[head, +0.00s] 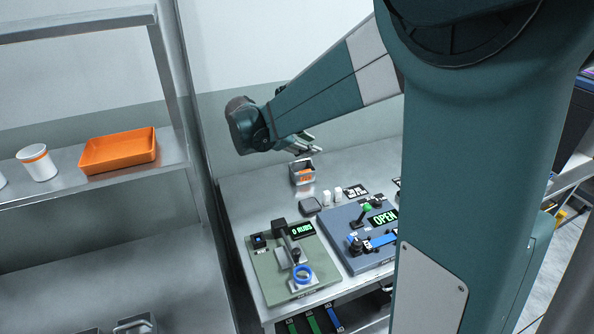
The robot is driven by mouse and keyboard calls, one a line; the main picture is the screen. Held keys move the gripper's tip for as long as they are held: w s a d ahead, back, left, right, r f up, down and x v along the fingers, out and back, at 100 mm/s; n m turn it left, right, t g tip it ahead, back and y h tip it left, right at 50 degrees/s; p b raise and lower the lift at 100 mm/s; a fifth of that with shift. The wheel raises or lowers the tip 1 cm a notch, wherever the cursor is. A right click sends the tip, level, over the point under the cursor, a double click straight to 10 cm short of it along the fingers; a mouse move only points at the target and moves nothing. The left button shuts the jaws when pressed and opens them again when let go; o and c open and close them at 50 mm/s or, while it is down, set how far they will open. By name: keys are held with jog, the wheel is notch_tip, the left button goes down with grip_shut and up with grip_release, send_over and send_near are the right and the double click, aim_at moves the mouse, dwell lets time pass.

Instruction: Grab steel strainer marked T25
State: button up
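No label reading T25 can be read in the head view. A small steel container with an orange label (303,172) stands on the back of the bench; its label is too small to read, and I cannot tell whether it is the strainer. My gripper (314,143) is in the air above and a little right of this container, apart from it in the picture. Its fingers are small and seen from the side, and I cannot tell whether they are open or shut. I see nothing clearly held in them.
The bench (240,200) carries a green device (265,277) with a blue ring (303,273), a blue device showing OPEN (350,218), and small white bottles (327,198). A shelf at left holds an orange tray (118,151) and a white cup (37,163).

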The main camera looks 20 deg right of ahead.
jog(key=w+f+n+g+h+b, duration=0.15)
jog(key=w+f+n+h, duration=0.25)
jog(key=w+f, duration=0.6)
jog(key=n+g+h+b, duration=0.1)
jog(key=n+g+h, duration=0.1)
jog(key=n+h, duration=0.15)
send_near(297, 162)
jog(key=shift+m+h, duration=0.35)
jog(key=shift+m, duration=0.1)
jog(key=shift+w+d+f, duration=0.15)
jog(key=shift+d+f, duration=0.05)
jog(key=shift+d, duration=1.05)
jog(key=shift+w+d+f, duration=0.1)
jog(key=shift+d+f, duration=0.1)
jog(key=shift+d, duration=1.1)
jog(key=shift+d+b, duration=0.3)
jog(key=shift+d, duration=1)
jog(key=shift+s+d+b, duration=0.15)
jog(key=shift+d+b, duration=0.4)
jog(key=shift+d, duration=2.05)
